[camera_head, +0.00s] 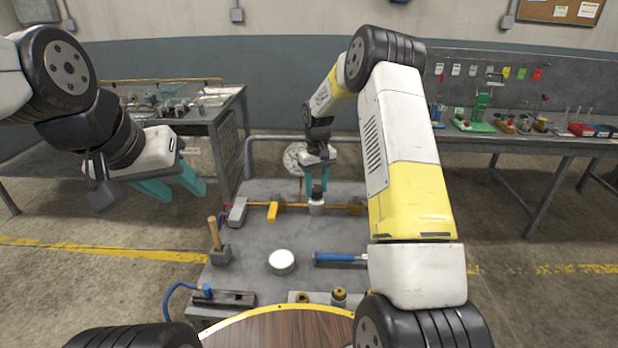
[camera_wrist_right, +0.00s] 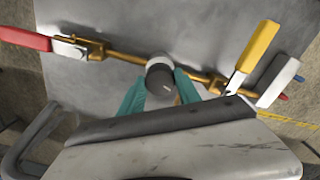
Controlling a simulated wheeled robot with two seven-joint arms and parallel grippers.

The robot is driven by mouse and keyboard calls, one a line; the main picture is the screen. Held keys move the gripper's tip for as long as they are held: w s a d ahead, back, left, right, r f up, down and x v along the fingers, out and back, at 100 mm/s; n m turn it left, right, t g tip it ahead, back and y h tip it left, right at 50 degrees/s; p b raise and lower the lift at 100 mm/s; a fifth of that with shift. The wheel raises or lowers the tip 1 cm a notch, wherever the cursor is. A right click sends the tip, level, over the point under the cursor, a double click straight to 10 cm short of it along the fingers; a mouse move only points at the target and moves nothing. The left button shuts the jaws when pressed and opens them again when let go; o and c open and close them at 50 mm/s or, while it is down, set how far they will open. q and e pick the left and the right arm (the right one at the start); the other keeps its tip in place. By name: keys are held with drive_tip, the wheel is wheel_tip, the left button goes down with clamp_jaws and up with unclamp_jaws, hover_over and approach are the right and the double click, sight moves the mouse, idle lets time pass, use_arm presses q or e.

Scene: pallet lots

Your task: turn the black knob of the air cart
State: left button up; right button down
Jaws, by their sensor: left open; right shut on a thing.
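The black knob (camera_wrist_right: 160,78) sits on a pale round regulator body on the brass pipe of the air cart (camera_head: 240,262). In the head view the knob (camera_head: 317,187) shows small, between the fingers of my right gripper (camera_head: 317,185). In the right wrist view the teal fingers of my right gripper (camera_wrist_right: 160,88) stand on both sides of the knob and are shut on it. My left gripper (camera_head: 170,190) is open and empty, in the air left of the cart.
A red lever (camera_wrist_right: 27,39) is on the pipe. A gauge (camera_head: 296,157) stands behind. Workbenches flank the cart.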

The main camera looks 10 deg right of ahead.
sight(317, 188)
drive_tip(key=shift+m, duration=0.4)
drive_tip(key=c, duration=0.9)
unclamp_jaws()
drive_tip(key=shift+o, duration=0.2)
drive_tip(key=shift+r, duration=0.15)
wheel_tip(317, 188, up, 8)
drive_tip(key=shift+f, duration=0.2)
